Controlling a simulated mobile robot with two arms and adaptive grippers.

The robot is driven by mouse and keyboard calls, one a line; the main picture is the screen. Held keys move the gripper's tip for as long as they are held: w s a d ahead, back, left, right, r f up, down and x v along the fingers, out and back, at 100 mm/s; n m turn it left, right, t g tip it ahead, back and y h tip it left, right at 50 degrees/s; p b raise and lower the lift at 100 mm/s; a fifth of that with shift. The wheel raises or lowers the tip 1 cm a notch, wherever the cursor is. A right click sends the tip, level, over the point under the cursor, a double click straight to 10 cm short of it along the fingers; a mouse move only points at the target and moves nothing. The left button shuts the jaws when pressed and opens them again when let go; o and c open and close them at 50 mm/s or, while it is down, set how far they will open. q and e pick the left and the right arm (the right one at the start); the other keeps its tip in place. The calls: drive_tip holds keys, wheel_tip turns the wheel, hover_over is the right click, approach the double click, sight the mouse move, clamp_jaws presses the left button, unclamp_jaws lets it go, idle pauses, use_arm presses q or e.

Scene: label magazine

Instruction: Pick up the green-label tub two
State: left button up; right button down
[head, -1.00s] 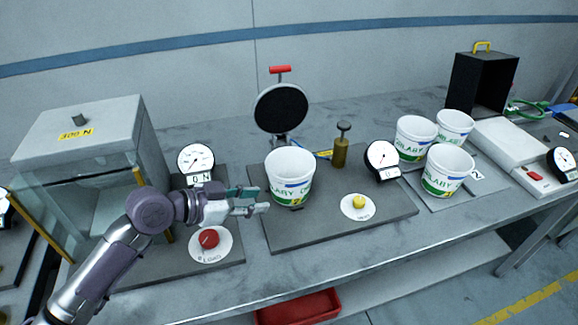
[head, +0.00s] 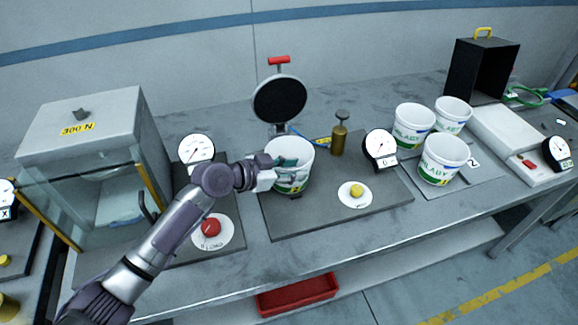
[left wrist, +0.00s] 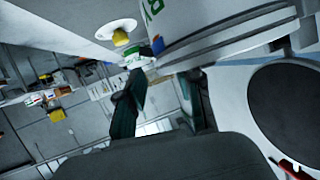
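A white tub with green lettering (head: 303,181) stands upright on the middle dark plate, under the raised round black pad. My left gripper (head: 287,173) is at this tub's left side. Its fingers look spread, one over the rim opening and one in front of the wall. In the left wrist view the tub's rim and wall (left wrist: 232,37) fill the upper right, close to the teal fingers (left wrist: 160,105), which are apart. Three similar tubs stand at the right: front (head: 440,160), back left (head: 411,127) and back right (head: 452,115). My right gripper is not in view.
The raised black pad (head: 280,100) stands behind the tub, with a brass weight (head: 339,138) and a dial (head: 380,148) to the right. A yellow button (head: 356,190) is in front. A red button (head: 211,227) and glass-fronted box (head: 95,150) are at left.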

use_arm(q)
drive_tip(key=shift+x, duration=1.2)
drive_tip(key=shift+a, duration=0.15)
drive_tip(key=shift+c, duration=0.2)
clamp_jaws()
drive_tip(key=shift+r, duration=0.1)
